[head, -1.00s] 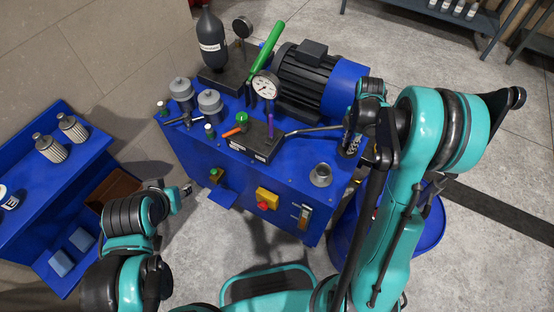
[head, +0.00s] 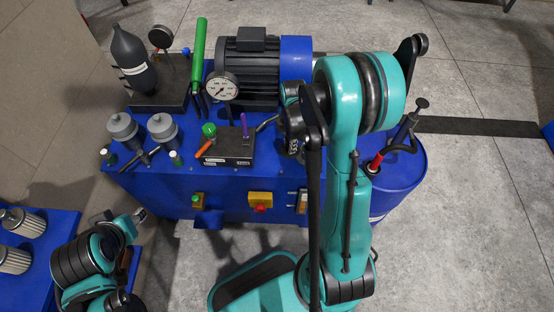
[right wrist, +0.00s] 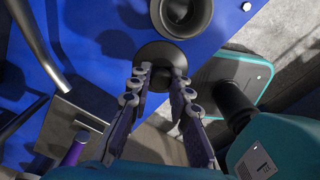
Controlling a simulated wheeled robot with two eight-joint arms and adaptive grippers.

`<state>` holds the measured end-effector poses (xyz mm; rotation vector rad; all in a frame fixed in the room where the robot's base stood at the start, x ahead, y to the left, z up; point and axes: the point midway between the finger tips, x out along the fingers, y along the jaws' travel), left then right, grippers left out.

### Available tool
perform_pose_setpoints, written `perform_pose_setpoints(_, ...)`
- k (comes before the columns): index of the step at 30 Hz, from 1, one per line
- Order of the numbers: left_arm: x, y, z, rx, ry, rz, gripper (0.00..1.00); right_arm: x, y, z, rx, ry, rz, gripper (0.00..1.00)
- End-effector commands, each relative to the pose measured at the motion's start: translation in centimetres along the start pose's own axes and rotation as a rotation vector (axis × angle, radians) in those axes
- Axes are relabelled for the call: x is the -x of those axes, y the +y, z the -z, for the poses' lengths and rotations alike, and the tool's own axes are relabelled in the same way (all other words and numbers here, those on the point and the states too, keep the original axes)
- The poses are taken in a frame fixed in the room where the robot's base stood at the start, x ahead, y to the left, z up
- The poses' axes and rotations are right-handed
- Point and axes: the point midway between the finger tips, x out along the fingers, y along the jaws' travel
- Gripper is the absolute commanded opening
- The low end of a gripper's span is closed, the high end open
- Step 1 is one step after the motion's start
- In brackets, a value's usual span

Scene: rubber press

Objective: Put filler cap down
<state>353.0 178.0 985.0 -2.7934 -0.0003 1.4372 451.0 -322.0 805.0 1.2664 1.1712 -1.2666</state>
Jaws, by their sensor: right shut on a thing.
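In the right wrist view, my right gripper (right wrist: 160,74) is shut on the dark round filler cap (right wrist: 157,52). The cap is over the blue tank top (right wrist: 105,18), close to the open grey filler neck (right wrist: 182,14); whether it touches the top I cannot tell. In the head view, my right gripper (head: 293,135) is over the right part of the blue tank, largely covered by my arm. The cap and neck are hidden there. My left gripper (head: 137,214) is at the tank's lower left, away from the cap; its fingers are too small to judge.
A black motor (head: 247,70), a pressure gauge (head: 221,86) and a valve block (head: 230,148) with levers crowd the tank top. A blue drum (head: 405,170) with a hand pump stands at the right.

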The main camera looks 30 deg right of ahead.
Motion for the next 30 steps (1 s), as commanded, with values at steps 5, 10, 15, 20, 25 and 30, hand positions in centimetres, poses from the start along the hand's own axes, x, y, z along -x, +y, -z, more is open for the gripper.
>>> perform_pose_setpoints(5, -1.2, 0.0, -0.8, 0.0, 0.0, 0.0, 0.4, -2.2, 0.8, 3.1, 0.002, 0.0, 0.0, 0.0)
perform_pose_setpoints(10, -1.4, 0.0, -1.0, 0.0, 0.0, 0.0, 0.4, -2.7, 0.9, 4.0, 0.0, 0.0, 0.0, 0.0)
perform_pose_setpoints(15, -2.5, 0.0, -1.8, 0.0, 0.0, 0.0, 0.4, -5.0, 0.9, 4.0, -0.001, 0.0, 0.0, 0.0)
perform_pose_setpoints(20, -3.2, 0.0, -2.3, 0.0, 0.0, 0.0, 0.4, -6.7, 0.9, 4.0, -0.001, 0.0, 0.0, 0.0)
perform_pose_setpoints(25, -3.0, 0.0, -2.1, 0.0, 0.0, 0.0, 0.4, -6.4, 0.9, 4.0, -0.001, 0.0, 0.0, 0.0)
perform_pose_setpoints(30, -3.4, 0.0, -2.4, 0.0, 0.0, 0.0, 0.4, -6.9, 0.9, 4.0, -0.001, 0.0, 0.0, 0.0)
